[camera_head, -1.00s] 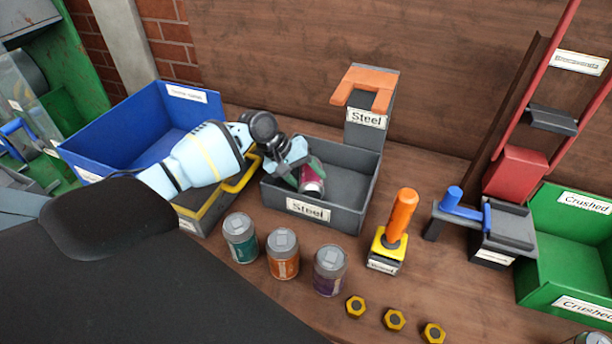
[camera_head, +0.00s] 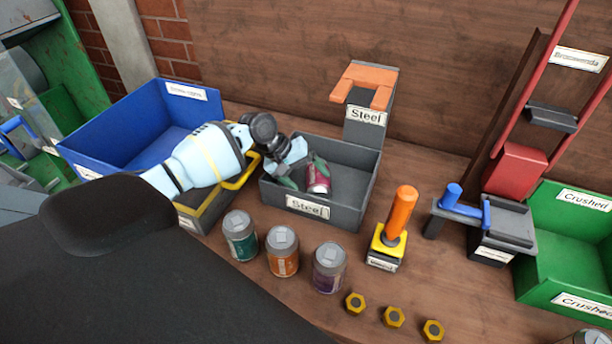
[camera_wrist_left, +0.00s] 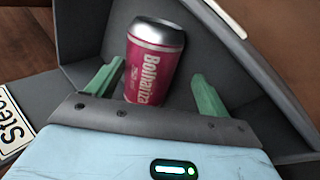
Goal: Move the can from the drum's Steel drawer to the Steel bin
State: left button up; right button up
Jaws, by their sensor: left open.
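A pink can labelled "Bolhariza" (camera_head: 318,177) is inside the grey Steel bin (camera_head: 346,213). In the left wrist view the can (camera_wrist_left: 153,62) stands between and beyond the two green fingertips of my left gripper (camera_wrist_left: 153,88), with a gap on its right side. My left gripper (camera_head: 302,172) is open and reaches into the bin from the left, beside the can. The bin's grey wall and white label (camera_wrist_left: 12,122) also show in the left wrist view. My right gripper is not in view.
A Steel post with an orange top (camera_head: 366,92) stands behind the bin. A blue bin (camera_head: 140,125) is at the left. Several cans, including an orange one (camera_head: 283,252), stand in front. An orange-handled lever (camera_head: 402,215) and a green Crushed bin (camera_head: 570,245) are at the right.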

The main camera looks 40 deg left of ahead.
pick_arm(q)
jog(key=shift+s+a+f, duration=0.1)
jog(key=shift+r, duration=0.25)
jog(key=p+v, duration=0.1)
jog(key=v, duration=1.1)
jog(key=shift+r, duration=0.4)
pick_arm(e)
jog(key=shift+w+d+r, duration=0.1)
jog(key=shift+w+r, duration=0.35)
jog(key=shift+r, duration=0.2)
